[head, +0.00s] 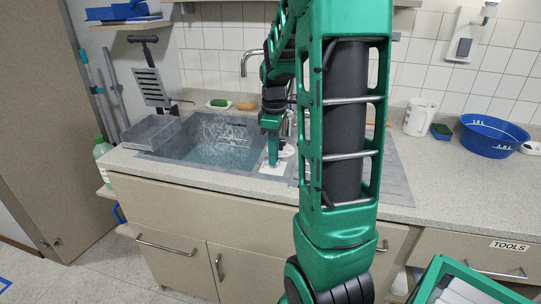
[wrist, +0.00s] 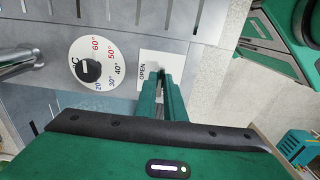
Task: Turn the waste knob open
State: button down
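A white square plate marked OPEN (wrist: 150,62) lies on the metal sink deck, and it also shows in the head view (head: 272,170). My gripper (wrist: 163,78) points down at this plate, with its two green fingers close together over it. In the head view my gripper (head: 272,160) is over the plate beside the basin. The waste knob itself is not clearly visible; the fingers cover the middle of the plate. Whether they touch or grip a knob I cannot tell.
A round temperature dial (wrist: 91,70) with a black centre is close beside the plate. A metal faucet (wrist: 18,62) is left of it. The sink basin (head: 200,158) holds water.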

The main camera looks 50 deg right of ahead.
jog(key=shift+a, duration=0.1)
jog(key=shift+m, duration=0.3)
jog(key=m, duration=0.3)
jog(key=shift+m, duration=0.3)
jog(key=m, duration=0.4)
jog(key=shift+m, duration=0.3)
jog(key=m, duration=0.9)
jog(key=c, duration=1.8)
grip_release()
jog(key=shift+c, duration=0.2)
